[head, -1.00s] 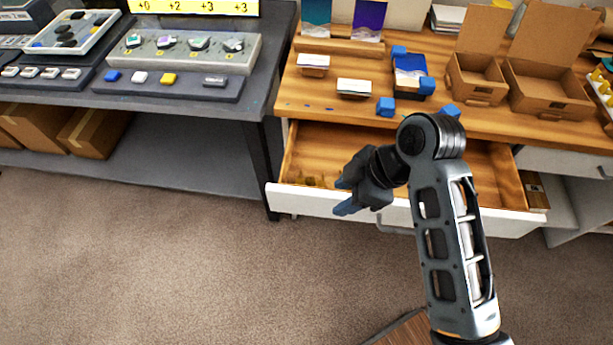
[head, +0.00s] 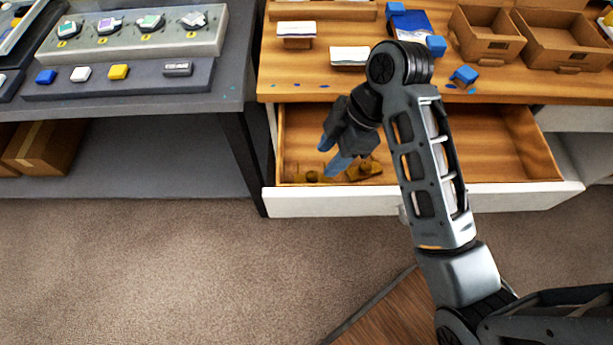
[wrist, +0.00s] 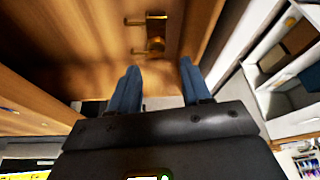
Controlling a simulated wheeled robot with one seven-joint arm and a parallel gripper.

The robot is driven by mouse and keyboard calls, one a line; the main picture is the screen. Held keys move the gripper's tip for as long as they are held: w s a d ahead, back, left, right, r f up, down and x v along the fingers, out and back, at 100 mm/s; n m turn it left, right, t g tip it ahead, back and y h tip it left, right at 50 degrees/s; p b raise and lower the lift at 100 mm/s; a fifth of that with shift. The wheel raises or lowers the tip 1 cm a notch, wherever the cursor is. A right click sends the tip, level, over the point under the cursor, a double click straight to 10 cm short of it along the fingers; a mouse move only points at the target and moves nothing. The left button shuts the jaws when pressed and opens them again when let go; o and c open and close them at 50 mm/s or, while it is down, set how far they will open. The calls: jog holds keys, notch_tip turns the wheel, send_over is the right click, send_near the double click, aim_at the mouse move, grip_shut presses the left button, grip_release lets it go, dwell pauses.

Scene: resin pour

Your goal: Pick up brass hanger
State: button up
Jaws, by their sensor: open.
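Brass hanger pieces lie on the floor of the open wooden drawer, near its front wall. In the head view one brass piece (head: 367,170) shows just right of my fingertips, and a smaller brass bit (head: 313,177) lies to their left. In the wrist view the brass hanger (wrist: 156,32) lies beyond my fingertips, with thin prongs pointing left. I cannot tell whether these are one hanger or more. My gripper (head: 331,154) has blue fingers, is open and empty, and hangs over the drawer's front left. The wrist view shows the fingers (wrist: 160,68) spread apart.
The drawer (head: 490,150) is pulled out below a wooden worktop (head: 300,80), and its white front (head: 300,203) forms an edge beside my gripper. Cards, blue blocks and cardboard boxes (head: 485,38) stand on top. A dark bench (head: 150,100) is at left. The carpet is clear.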

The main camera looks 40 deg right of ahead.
aim_at(313, 175)
jog(key=shift+w+x, duration=0.15)
jog(key=shift+x, duration=1.9)
jog(key=shift+w+x, duration=0.15)
jog(key=shift+x, duration=1.85)
jog(key=shift+d, duration=0.1)
grip_shut()
jog(key=shift+r, duration=0.1)
